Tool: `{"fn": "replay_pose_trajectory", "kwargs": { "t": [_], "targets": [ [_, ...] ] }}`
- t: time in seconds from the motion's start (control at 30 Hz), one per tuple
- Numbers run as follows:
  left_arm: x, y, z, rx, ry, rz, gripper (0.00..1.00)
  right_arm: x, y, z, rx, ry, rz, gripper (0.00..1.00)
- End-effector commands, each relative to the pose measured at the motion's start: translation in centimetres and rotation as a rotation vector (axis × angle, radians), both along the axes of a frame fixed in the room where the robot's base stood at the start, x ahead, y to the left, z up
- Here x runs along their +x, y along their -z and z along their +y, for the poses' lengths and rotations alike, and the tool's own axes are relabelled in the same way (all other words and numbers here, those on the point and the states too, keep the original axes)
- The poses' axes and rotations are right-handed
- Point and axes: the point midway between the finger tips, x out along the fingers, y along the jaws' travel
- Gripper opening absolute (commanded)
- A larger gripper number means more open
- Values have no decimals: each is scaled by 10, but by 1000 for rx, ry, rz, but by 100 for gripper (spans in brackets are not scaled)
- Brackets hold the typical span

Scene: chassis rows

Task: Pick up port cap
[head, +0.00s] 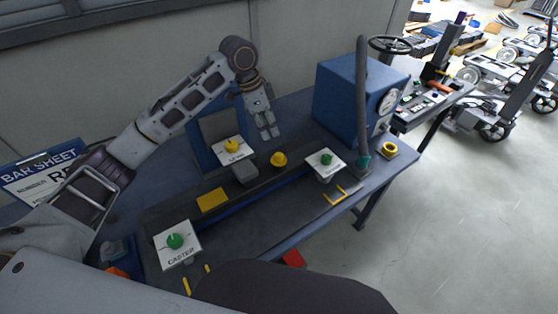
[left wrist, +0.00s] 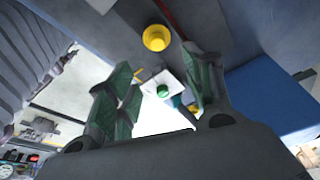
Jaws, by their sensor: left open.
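A round yellow cap (head: 278,159), which looks like the port cap, sits on the dark strip along the blue bench. In the left wrist view a yellow round piece (left wrist: 156,37), apparently the same cap, shows above and between the fingers. My left gripper (head: 269,134) points down behind the cap, apart from it, with nothing between its fingers. In the left wrist view the gripper's green-padded fingers (left wrist: 157,66) are spread wide. A green knob (left wrist: 163,91) on a white card shows between them, farther off. My right gripper is not in view.
White cards with knobs stand near: a yellow knob (head: 232,145), a green knob (head: 326,158) and a green one marked CASTER (head: 175,241). A grey block (head: 244,173) lies left of the cap. A blue gauge box (head: 345,100) and upright grey hose (head: 362,100) stand right.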

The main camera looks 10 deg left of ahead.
Motion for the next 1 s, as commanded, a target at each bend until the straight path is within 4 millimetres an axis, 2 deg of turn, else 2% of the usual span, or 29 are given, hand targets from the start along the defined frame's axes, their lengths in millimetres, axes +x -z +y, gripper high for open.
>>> {"fn": "replay_pose_trajectory", "kwargs": {
  "t": [0.17,0.63,0.8,1.0],
  "targets": [
    [1,15,-4,1,1,3,51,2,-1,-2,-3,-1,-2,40],
    [7,71,-18,0,1,2,51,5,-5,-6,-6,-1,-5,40],
    [8,80,-20,1,0,1,51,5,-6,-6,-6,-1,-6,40],
    [8,81,-20,0,0,1,51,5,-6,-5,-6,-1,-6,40]
  ]
}}
